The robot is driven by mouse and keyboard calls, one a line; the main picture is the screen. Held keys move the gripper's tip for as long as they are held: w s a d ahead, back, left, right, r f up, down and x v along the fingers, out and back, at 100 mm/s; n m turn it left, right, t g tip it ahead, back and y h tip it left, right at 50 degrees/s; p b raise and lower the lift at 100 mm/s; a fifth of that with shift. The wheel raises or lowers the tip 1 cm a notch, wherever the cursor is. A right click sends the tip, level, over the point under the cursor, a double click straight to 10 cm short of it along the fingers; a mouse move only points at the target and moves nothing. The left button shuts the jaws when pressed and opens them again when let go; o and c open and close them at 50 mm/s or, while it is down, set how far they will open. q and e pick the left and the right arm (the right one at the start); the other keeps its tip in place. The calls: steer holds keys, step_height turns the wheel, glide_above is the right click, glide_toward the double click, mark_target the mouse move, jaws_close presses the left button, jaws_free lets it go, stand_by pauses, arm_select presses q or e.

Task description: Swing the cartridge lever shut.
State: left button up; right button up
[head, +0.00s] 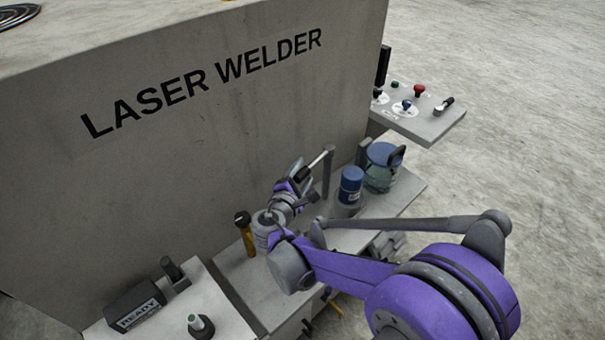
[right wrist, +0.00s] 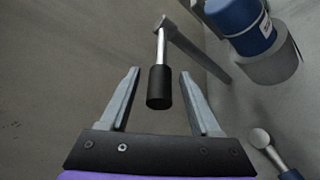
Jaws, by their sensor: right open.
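The lever has a black grip (right wrist: 160,88) on a silver rod (right wrist: 161,48), joined to a grey arm (right wrist: 190,45) in the right wrist view. In the head view, its rod (head: 319,161) stands against the welder's front face. My right gripper (right wrist: 160,72) is open, with a finger on each side of the black grip and gaps showing on both sides. In the head view the right gripper (head: 299,177) partly covers the grip. A blue cylinder, perhaps the cartridge (head: 351,182), sits in a grey holder right of the lever; it also shows in the wrist view (right wrist: 238,22). My left gripper is out of view.
The grey LASER WELDER housing (head: 200,150) rises behind the lever. A blue-lidded jar (head: 381,170) stands right of the cylinder, and a yellow-handled tool (head: 246,236) stands left of my gripper. A control panel (head: 425,118) juts out at right. A READY box (head: 136,305) is at lower left.

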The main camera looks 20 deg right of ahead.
jaws_close()
stand_by(1.4)
